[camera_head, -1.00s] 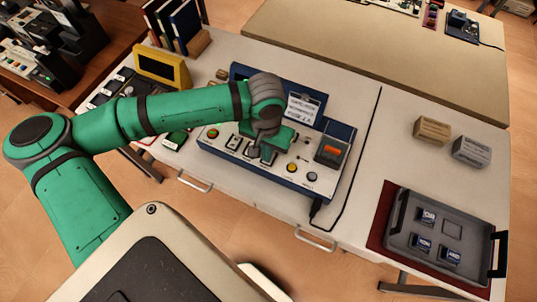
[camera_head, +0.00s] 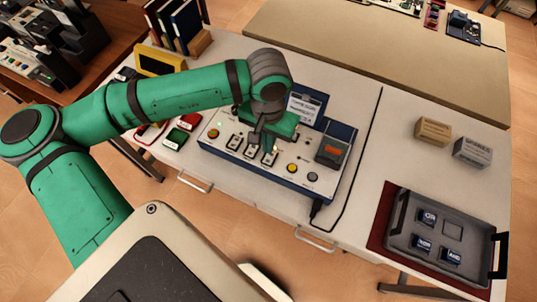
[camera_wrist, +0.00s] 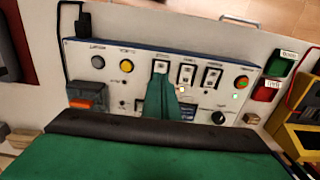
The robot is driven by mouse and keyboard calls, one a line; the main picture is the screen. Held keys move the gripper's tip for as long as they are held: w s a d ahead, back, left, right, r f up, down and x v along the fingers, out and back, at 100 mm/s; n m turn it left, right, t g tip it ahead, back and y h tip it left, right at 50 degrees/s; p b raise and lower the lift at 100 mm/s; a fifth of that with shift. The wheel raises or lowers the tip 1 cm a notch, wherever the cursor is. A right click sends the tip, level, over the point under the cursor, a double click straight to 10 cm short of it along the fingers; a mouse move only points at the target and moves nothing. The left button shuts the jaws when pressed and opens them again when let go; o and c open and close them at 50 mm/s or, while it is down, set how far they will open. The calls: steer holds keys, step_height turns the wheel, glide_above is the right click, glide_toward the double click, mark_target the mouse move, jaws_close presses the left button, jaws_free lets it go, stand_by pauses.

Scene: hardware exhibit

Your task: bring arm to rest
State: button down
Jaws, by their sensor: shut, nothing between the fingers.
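My green arm reaches in from the left in the head view. My gripper (camera_head: 266,146) is shut and empty over the control panel (camera_head: 238,163), in front of its row of switches. In the wrist view my gripper (camera_wrist: 163,84) points at the panel (camera_wrist: 221,57), near the leftmost of three switches there. I cannot tell whether the fingertips touch the panel. The arm hides part of the panel's back and middle in the head view.
A grey tray (camera_head: 399,240) with several dark blocks lies at the right on a red mat. Two small boxes, tan (camera_head: 433,130) and grey (camera_head: 472,152), stand behind it. A yellow-framed device (camera_head: 160,60) and upright books (camera_head: 185,25) stand at the back left. A black cable (camera_head: 352,178) crosses the table.

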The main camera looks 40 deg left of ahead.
steer(key=shift+s+a, duration=0.1)
steer(key=shift+a, duration=0.05)
